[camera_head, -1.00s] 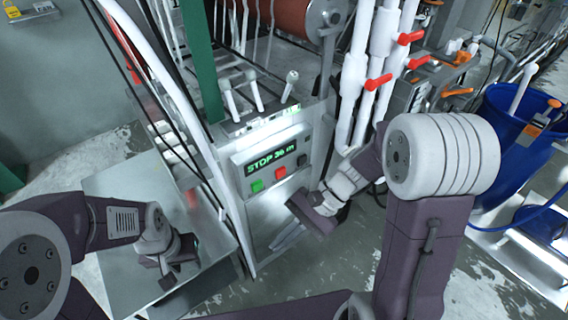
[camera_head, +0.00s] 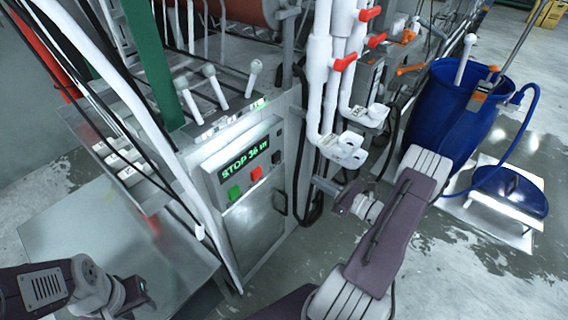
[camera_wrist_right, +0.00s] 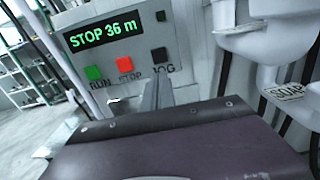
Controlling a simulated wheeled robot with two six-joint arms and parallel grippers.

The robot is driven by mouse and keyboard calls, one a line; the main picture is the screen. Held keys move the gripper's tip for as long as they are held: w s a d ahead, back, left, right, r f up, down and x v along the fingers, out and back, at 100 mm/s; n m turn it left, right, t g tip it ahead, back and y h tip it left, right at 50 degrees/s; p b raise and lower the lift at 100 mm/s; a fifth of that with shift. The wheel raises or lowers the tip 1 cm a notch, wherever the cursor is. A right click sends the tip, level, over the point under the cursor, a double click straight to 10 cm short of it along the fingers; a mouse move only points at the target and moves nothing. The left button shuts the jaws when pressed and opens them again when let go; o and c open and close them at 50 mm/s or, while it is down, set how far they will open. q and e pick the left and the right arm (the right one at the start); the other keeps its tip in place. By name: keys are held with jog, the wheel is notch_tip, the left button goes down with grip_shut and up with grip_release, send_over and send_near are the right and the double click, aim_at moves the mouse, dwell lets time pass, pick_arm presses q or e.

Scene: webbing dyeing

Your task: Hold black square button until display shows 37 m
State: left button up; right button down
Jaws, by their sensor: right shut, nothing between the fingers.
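The display (camera_head: 252,154) on the grey control panel is lit green and reads "STOP 36 m"; it also shows in the right wrist view (camera_wrist_right: 105,33). Below it are a green button, a red button and the black square button (camera_head: 277,157), labelled JOG in the right wrist view (camera_wrist_right: 160,54). My right gripper (camera_head: 322,184) is shut and empty, right of and below the panel in the head view. In the right wrist view its narrow fingers (camera_wrist_right: 155,94) point up just below the black button, seemingly apart from it. My left gripper (camera_head: 138,292) is low at the left, its fingers unclear.
White pipes with red valve handles (camera_head: 345,62) stand right of the panel, close to my right arm. A blue barrel (camera_head: 450,115) is at the right. White levers (camera_head: 215,86) rise above the panel. A metal table (camera_head: 75,235) is at the left.

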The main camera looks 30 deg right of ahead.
aim_at(278, 158)
pick_arm(q)
jog(key=shift+r, duration=0.15)
pick_arm(e)
jog(key=x, duration=1.4)
